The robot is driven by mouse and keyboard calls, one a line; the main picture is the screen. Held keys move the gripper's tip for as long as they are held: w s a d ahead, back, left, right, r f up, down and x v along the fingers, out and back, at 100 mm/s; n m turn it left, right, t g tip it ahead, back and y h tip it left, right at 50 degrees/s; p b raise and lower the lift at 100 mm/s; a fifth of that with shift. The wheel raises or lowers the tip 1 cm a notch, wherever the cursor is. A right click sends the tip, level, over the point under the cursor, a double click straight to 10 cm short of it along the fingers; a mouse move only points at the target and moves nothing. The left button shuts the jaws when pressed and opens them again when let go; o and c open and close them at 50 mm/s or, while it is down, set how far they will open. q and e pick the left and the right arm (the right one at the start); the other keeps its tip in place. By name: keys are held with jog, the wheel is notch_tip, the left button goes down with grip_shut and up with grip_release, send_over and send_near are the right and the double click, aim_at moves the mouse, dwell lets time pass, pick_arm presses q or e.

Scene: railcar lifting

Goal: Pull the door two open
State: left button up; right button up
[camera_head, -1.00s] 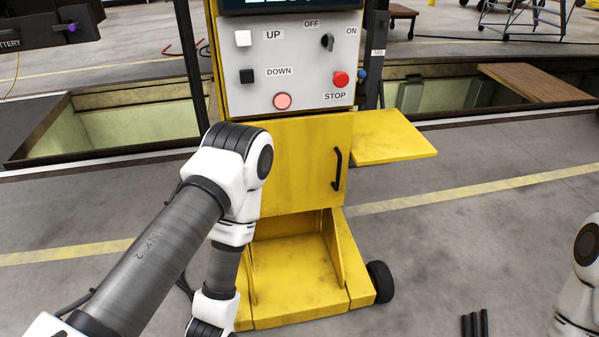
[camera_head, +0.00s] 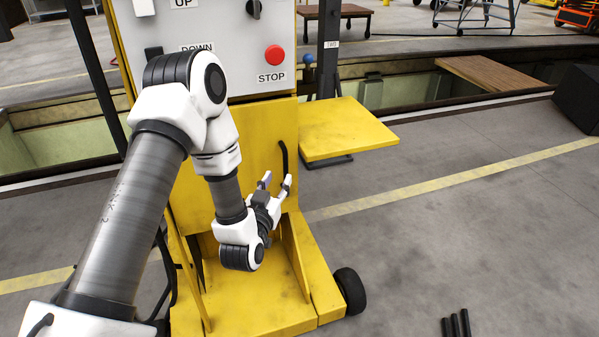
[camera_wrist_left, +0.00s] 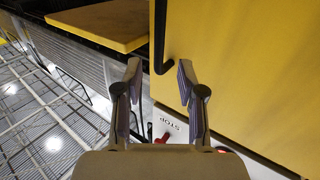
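The yellow door (camera_head: 262,130) sits on the front of the yellow cabinet below the control panel and looks shut. Its black bar handle (camera_head: 284,157) is near the right edge. The handle also shows in the left wrist view (camera_wrist_left: 160,42). No door number shows. My left gripper (camera_head: 278,181) is open, just below and in front of the handle. In the left wrist view, the open fingers (camera_wrist_left: 160,68) lie on either side of the handle's near end; I cannot tell whether they reach around it. My right gripper is out of view.
A yellow side shelf (camera_head: 345,130) juts out right of the door. The yellow cart base (camera_head: 265,300) with a black wheel (camera_head: 349,290) lies below. The control panel with its red STOP button (camera_head: 274,54) is above. The floor at right is mostly clear.

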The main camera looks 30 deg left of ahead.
aim_at(285, 167)
pick_arm(q)
jog(key=x, duration=0.7)
jog(key=shift+w+f, duration=0.15)
grip_shut()
